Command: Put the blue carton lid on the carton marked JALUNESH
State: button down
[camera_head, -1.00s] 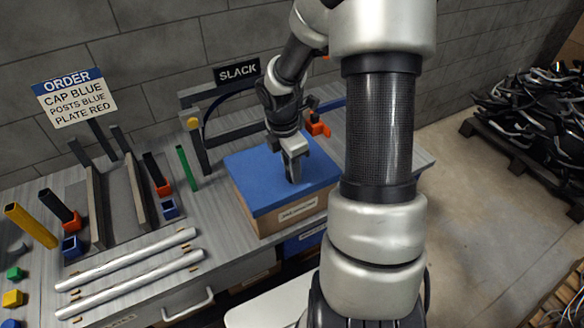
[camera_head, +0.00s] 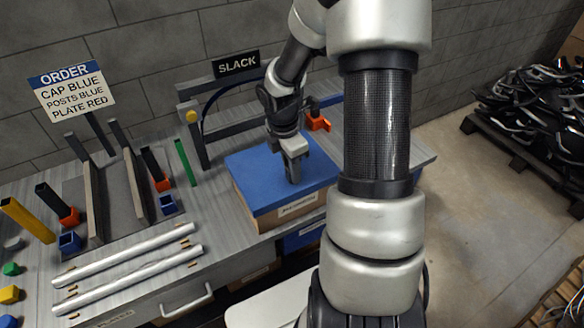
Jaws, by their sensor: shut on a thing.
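The blue carton lid (camera_head: 252,178) lies flat over the top of a brown carton (camera_head: 252,216) on the workbench, and its edges look about in line with the carton's sides. The carton's front has a pale label (camera_head: 299,204), too small and blurred to read for certain. My gripper (camera_head: 293,180) points down at the middle of the lid and is shut on it. The gripped part of the lid is hidden by the fingers. My arm hides the area right of the carton.
Behind the carton is a dark frame by the SLACK sign (camera_head: 236,64), with an orange clip (camera_head: 317,121). Left are two silver rods (camera_head: 130,262), upright rails (camera_head: 134,188) and an ORDER sign (camera_head: 71,90). A blue bin (camera_head: 303,237) sits below the carton. Floor at right is clear up to a loaded pallet (camera_head: 520,150).

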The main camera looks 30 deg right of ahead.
jog(key=shift+f, duration=0.4)
jog(key=c, duration=1.4)
grip_release()
notch_tip(320, 180, up, 17)
jog(key=a+p, duration=0.1)
jog(key=a, duration=0.1)
jog(key=shift+r+p, duration=0.2)
jog(key=shift+p, duration=0.1)
jog(key=shift+a, duration=0.1)
